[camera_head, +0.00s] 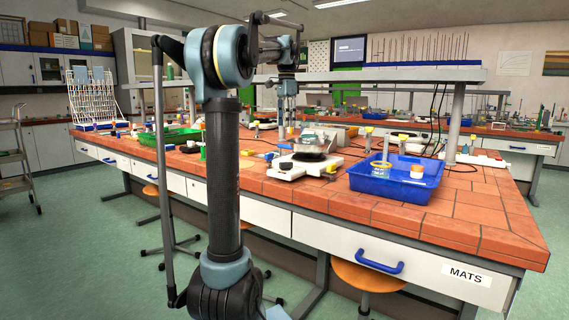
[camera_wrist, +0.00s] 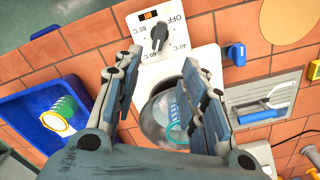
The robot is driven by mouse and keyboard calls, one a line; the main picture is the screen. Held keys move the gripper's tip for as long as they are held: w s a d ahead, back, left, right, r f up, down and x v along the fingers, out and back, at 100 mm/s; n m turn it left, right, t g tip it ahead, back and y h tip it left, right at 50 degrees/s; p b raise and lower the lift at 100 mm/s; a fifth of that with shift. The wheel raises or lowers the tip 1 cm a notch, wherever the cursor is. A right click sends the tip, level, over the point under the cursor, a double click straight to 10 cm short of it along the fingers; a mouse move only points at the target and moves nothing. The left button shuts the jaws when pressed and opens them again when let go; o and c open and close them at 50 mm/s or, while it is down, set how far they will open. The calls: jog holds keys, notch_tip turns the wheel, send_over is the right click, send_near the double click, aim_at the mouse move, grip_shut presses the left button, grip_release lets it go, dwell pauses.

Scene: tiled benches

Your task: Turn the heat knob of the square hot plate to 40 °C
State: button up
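The square hot plate (camera_head: 301,173) is white and stands on the tiled bench, with a glass vessel (camera_head: 310,145) on its dark top. In the wrist view, its white panel (camera_wrist: 129,14) carries a black knob (camera_wrist: 158,33), a small orange-lit display and printed labels, including OFF and 40 °C. The knob is elongated and lies roughly upright in the picture; its exact setting is hard to read. My gripper (camera_wrist: 161,60) is open and empty, its fingertips just below the knob in the picture. In the head view my gripper (camera_head: 287,102) is above the hot plate.
A blue tray (camera_head: 420,193) with a glass and a white jar is right of the hot plate in the head view. Green trays and cables lie farther back. The front bench edge is clear.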

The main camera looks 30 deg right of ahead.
aim_at(286, 166)
notch_tip(286, 166, down, 17)
jog(key=shift+r, duration=0.1)
dwell(0.5)
grip_shut()
